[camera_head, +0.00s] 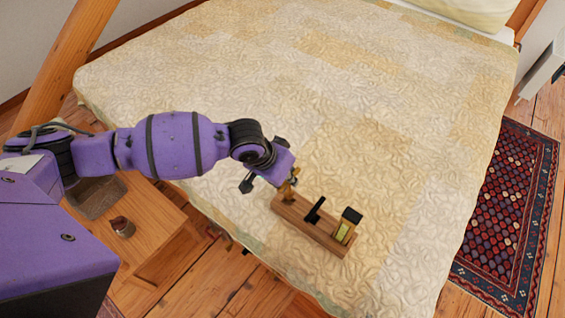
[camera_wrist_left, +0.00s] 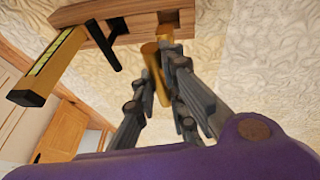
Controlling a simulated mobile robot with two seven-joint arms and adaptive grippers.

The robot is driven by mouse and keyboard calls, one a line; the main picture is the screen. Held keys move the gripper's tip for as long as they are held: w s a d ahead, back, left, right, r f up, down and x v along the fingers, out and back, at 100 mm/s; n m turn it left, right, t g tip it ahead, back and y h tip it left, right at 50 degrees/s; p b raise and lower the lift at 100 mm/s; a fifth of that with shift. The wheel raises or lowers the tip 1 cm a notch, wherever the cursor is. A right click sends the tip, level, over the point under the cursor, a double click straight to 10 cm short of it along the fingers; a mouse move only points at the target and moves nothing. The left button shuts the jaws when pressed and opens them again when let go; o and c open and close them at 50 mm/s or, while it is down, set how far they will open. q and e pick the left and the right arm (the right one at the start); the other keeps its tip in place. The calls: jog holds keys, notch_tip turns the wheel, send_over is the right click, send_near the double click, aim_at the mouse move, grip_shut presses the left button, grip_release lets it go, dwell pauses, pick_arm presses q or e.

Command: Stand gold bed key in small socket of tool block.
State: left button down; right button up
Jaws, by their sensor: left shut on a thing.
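My left gripper (camera_head: 289,186) is at the block's left end, shut on the gold bed key (camera_head: 286,190). In the left wrist view the key (camera_wrist_left: 152,54) sits between the fingers (camera_wrist_left: 161,75), close to a square opening (camera_wrist_left: 169,31) in the block. Whether the key's end is inside that opening or just above it, I cannot tell. My right gripper is out of view.
A black tool (camera_head: 315,209) and a yellow tool with a black top (camera_head: 348,224) stand in the block beside the key. The quilted bed (camera_head: 390,110) is clear around the block.

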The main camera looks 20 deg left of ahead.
aim_at(288, 190)
pick_arm(q)
jog(key=shift+f+b, duration=0.8)
jog(key=shift+f, duration=0.35)
jog(key=shift+f+b, duration=0.55)
jog(key=shift+f, duration=1.5)
jog(key=c, duration=1.7)
grip_release()
jog(key=shift+f, duration=0.1)
